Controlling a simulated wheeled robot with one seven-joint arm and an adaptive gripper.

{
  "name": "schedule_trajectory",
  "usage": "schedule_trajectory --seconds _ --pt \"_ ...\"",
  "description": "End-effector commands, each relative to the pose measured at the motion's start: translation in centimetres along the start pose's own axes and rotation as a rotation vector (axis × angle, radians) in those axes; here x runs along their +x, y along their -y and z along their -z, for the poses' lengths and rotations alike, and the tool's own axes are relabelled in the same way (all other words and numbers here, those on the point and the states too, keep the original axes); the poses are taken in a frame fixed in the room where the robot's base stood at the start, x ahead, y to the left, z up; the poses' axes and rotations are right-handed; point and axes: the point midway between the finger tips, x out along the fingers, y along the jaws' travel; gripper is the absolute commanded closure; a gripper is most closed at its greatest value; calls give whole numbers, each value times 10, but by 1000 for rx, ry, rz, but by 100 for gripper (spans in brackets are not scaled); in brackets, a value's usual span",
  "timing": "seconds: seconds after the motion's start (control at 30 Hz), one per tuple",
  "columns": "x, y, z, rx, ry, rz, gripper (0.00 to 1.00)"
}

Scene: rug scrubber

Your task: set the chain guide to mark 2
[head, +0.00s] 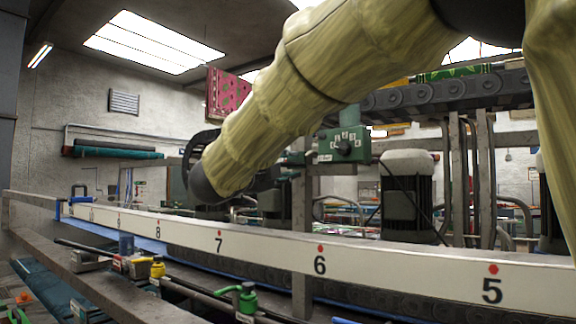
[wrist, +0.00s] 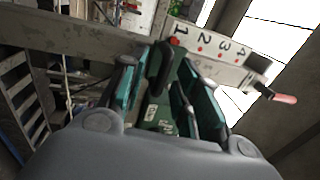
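A white plate (wrist: 212,52) marked 1, 2, 3 and 4 with red dots is at the upper right of the wrist view. A black block with a red-tipped handle (wrist: 284,98) sits by its 4 end. In the head view, a green box (head: 345,146) carries small numbered tags. I cannot tell which part is the chain guide or where it stands. My gripper (wrist: 160,85) shows in the wrist view with its fingers apart, below and left of the plate. Green and black parts show between the fingers; contact is unclear. The arm hides the gripper in the head view.
A long white rail (head: 380,262) marked 5, 6, 7, 8 and onward crosses the head view, with a blue clamp (head: 80,195) at its far left. Dark motors (head: 408,195) stand behind it. Pipes and a green valve (head: 246,298) lie in front. A grey beam (wrist: 70,34) crosses the wrist view.

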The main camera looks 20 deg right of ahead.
Motion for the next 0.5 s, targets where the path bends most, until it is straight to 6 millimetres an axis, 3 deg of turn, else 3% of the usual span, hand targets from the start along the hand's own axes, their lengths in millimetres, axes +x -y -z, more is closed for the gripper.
schedule_trajectory --seconds 0.5 --pt "12 1 0 2 1 1 68"
